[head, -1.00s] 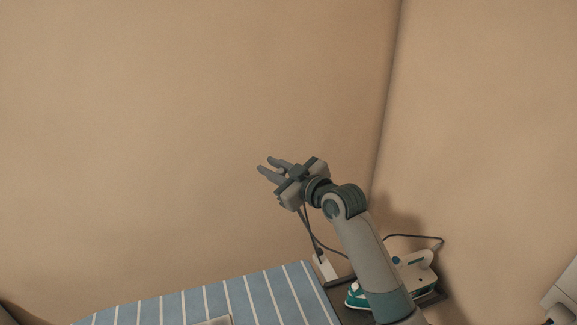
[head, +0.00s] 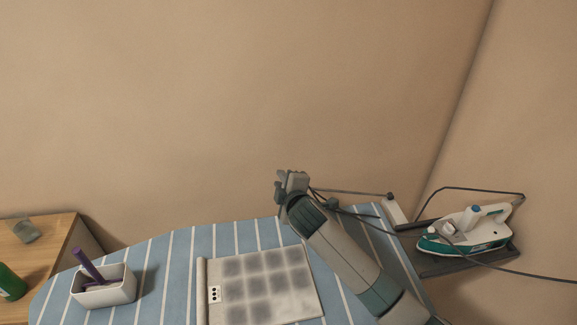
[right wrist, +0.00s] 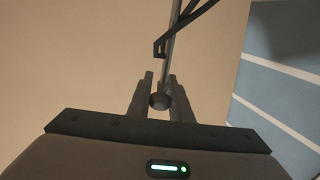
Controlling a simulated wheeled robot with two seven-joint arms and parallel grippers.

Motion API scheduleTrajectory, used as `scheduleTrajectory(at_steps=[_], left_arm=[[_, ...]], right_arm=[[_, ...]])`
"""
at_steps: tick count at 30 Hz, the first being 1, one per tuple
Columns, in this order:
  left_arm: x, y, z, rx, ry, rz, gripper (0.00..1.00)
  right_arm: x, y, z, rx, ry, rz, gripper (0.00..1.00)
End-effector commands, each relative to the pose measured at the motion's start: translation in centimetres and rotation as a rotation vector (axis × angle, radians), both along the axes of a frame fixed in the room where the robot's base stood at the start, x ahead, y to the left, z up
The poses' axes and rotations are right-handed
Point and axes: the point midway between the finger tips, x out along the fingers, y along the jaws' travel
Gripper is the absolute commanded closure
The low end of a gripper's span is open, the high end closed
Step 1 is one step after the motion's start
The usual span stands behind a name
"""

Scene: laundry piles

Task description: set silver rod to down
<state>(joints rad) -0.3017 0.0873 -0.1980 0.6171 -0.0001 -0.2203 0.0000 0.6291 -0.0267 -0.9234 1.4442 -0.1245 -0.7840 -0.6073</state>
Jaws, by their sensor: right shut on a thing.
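A thin silver rod (right wrist: 176,40) shows in the right wrist view, running up from a round dark knob between my fingers. My right gripper (right wrist: 159,98) is shut on the knob end of this rod. In the head view my right gripper (head: 284,180) is above the far edge of the striped board. The rod (head: 350,191) there looks nearly level and runs right to a small white mount (head: 395,212). The gripper body hides the held end in the head view. My left gripper is in neither view.
A striped ironing board (head: 175,250) bears a grey checked pad (head: 265,285) and a white box (head: 105,292) with purple sticks. A teal and white iron (head: 465,235) rests on a dark shelf at right. Cords run near the iron. A wooden table (head: 45,250) is at left.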

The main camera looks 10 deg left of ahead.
Motion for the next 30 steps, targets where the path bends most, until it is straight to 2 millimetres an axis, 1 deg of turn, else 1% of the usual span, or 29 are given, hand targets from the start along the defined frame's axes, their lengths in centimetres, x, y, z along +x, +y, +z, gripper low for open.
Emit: scheduleTrajectory(at_steps=[1, 3, 6, 9, 12, 16, 25, 26, 27, 28, 30], left_arm=[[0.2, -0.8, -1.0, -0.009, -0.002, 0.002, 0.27], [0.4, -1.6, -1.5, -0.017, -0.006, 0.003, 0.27], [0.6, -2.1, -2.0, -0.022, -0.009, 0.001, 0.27], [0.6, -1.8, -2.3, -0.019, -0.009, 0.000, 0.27], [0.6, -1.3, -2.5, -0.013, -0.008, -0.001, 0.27], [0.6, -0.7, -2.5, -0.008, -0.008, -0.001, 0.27], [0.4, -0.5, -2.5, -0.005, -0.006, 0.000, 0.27], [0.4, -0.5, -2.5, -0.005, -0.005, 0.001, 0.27], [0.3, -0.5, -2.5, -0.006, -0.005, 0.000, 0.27], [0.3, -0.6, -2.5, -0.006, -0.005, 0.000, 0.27], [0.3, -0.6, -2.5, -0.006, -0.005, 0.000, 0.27]], right_arm=[[-0.2, 0.5, -1.7, -0.029, -0.012, 0.003, 1.00], [-0.3, 0.7, -3.1, -0.067, -0.028, 0.003, 1.00], [-0.4, 0.9, -4.6, -0.111, -0.046, 0.002, 1.00], [-0.4, 1.0, -5.5, -0.141, -0.059, 0.002, 1.00], [-0.4, 1.0, -6.1, -0.158, -0.066, 0.002, 1.00], [-0.4, 1.0, -6.3, -0.167, -0.071, 0.001, 1.00], [-0.4, 1.0, -6.2, -0.167, -0.070, 0.000, 1.00], [-0.4, 1.0, -6.2, -0.167, -0.070, 0.000, 0.74], [-0.4, 1.0, -6.2, -0.167, -0.070, 0.000, 0.65], [-0.4, 1.0, -6.2, -0.167, -0.070, 0.000, 0.63], [-0.4, 1.0, -6.2, -0.167, -0.070, 0.000, 0.63]])
